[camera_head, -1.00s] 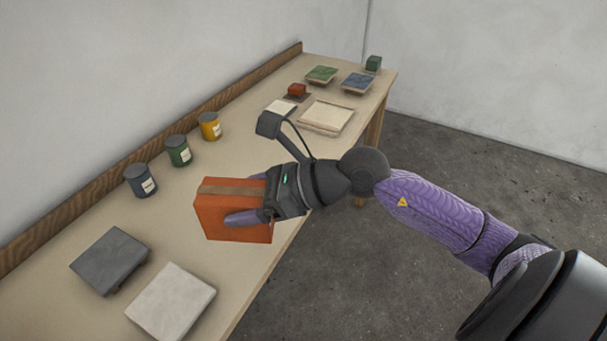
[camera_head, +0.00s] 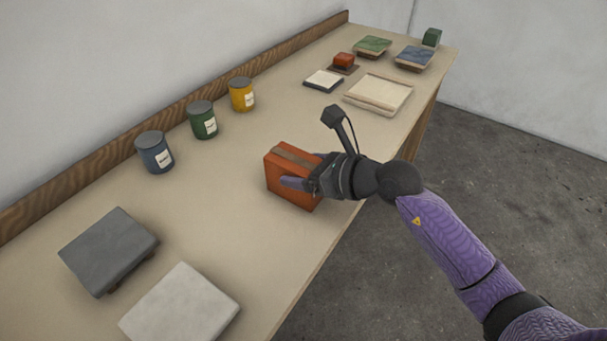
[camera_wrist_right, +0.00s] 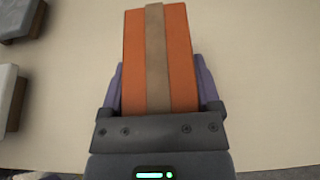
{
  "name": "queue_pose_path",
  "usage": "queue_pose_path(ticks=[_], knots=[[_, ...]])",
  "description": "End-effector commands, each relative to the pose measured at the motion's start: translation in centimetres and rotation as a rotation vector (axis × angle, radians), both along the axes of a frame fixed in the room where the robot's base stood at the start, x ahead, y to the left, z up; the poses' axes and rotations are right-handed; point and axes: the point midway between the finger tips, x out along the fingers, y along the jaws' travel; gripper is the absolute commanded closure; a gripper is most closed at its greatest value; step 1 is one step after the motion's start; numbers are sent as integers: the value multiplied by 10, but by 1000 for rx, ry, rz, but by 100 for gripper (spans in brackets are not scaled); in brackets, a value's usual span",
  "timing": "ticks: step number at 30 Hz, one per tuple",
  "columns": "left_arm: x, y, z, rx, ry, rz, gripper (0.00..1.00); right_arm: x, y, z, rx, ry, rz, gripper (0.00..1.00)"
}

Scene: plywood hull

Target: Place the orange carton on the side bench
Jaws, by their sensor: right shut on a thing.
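The orange carton (camera_head: 290,180) with a brown tape band is over the front middle of the long wooden bench (camera_head: 215,235). I cannot tell whether its base touches the bench top. My left gripper is not in view.
Blue (camera_head: 155,152), green (camera_head: 202,120) and yellow (camera_head: 242,95) cans stand along the back. A grey block (camera_head: 108,248) and a white block (camera_head: 180,305) lie at the near left. A pale tray (camera_head: 378,94) and small blocks sit at the far end. Bench around the carton is clear.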

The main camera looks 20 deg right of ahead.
Motion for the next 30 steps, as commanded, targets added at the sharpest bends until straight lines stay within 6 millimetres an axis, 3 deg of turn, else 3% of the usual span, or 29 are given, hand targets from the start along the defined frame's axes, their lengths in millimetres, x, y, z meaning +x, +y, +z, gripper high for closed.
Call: queue_pose_path(ticks=[8,9,11,20,30], knots=[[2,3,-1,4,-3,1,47,0,0,-1,0,1,1,97],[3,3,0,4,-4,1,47,0,0,-1,-1,2,1,11],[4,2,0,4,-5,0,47,0,0,-1,-1,2,1,0],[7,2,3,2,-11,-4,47,-2,-2,4,-1,2,0,0],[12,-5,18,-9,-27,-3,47,-55,-43,31,-4,6,-1,0]])
